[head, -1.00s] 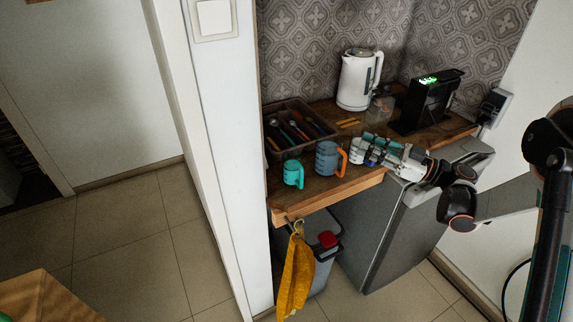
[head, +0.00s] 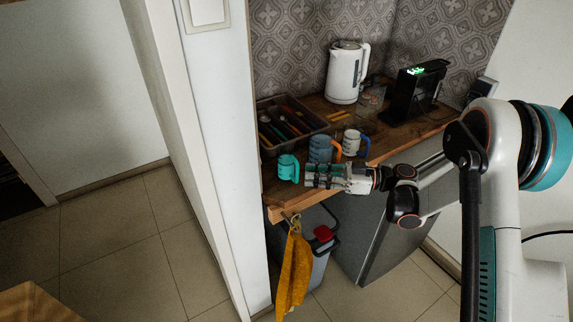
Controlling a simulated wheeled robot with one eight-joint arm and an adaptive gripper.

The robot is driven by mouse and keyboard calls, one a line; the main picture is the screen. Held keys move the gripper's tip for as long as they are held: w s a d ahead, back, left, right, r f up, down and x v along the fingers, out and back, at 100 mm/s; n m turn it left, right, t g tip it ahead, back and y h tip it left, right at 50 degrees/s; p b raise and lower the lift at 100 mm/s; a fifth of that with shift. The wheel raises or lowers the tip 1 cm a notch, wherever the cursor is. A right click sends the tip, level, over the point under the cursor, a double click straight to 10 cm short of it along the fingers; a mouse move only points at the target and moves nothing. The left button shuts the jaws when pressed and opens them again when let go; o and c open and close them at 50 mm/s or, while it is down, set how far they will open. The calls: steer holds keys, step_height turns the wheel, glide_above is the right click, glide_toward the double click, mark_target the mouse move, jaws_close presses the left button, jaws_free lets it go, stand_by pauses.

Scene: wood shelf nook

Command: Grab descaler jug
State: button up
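Three small jugs stand on the wooden shelf: a teal one (head: 288,168), a blue-grey one with an orange handle (head: 320,148) and a white one with a blue handle (head: 351,142). No label is readable, so I cannot tell which is the descaler jug. My gripper (head: 309,178) is at the shelf's front edge, its fingers pointing left. It is just right of the teal jug and in front of the blue-grey one, covering the latter's base. I cannot tell whether it touches the teal jug's handle, or how far its fingers are apart.
A cutlery tray (head: 268,107) is at the back left, a white kettle (head: 346,72) and a black machine (head: 412,92) behind. A clear container (head: 371,97) stands by the kettle. A yellow cloth (head: 294,272) hangs below the shelf (head: 277,208), by a bin (head: 320,262).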

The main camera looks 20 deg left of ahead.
mark_target(297, 175)
steer(key=x, duration=0.1)
steer(key=b+x, duration=0.1)
steer(key=x, duration=0.1)
steer(key=b+x, duration=0.1)
steer(key=x, duration=0.1)
steer(key=shift+a+f, duration=0.1)
steer(key=shift+f, duration=0.2)
steer(key=shift+w, duration=0.1)
jaws_close()
